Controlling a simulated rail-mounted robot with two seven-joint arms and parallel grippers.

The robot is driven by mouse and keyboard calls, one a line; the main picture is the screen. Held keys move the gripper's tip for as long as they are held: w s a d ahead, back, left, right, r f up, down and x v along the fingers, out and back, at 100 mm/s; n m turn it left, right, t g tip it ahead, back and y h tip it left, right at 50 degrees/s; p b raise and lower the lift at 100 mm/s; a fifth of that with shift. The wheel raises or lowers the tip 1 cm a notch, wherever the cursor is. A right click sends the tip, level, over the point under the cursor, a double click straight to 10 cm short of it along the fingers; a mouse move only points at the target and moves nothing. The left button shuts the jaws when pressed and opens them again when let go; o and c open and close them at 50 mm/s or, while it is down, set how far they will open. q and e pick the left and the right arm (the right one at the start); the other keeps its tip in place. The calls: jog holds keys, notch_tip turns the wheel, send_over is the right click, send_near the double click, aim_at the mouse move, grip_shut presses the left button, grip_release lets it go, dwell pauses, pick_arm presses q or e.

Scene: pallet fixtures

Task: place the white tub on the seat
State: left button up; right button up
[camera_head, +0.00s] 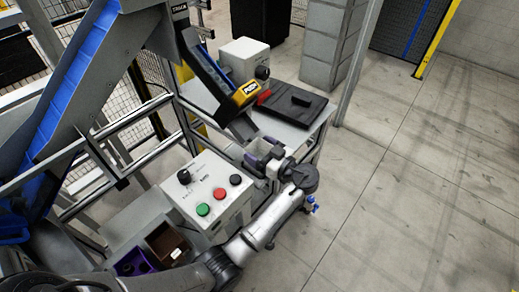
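My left gripper (262,152) is at the end of the arm that comes in from the bottom left. It is by the near edge of the grey table (285,130). Small purple patches show at its fingers, with a pale grey patch between them. I cannot tell whether that patch is the white tub, part of the gripper or the table behind. I make out no white tub for certain elsewhere. No seat can be picked out with certainty; a flat black pad (286,106) lies on the table. My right gripper is not in view.
A control box (211,190) with red, green and black buttons stands left of the arm. A blue-lined chute (80,75) rises at left. A smaller chute with a yellow end (246,92) slopes to the table. Open bins (165,240) sit below. Floor at right is clear.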

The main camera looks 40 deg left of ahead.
pick_arm(q)
jog(key=o, duration=0.3)
jog(key=d, duration=1.2)
jog(key=shift+w, duration=0.1)
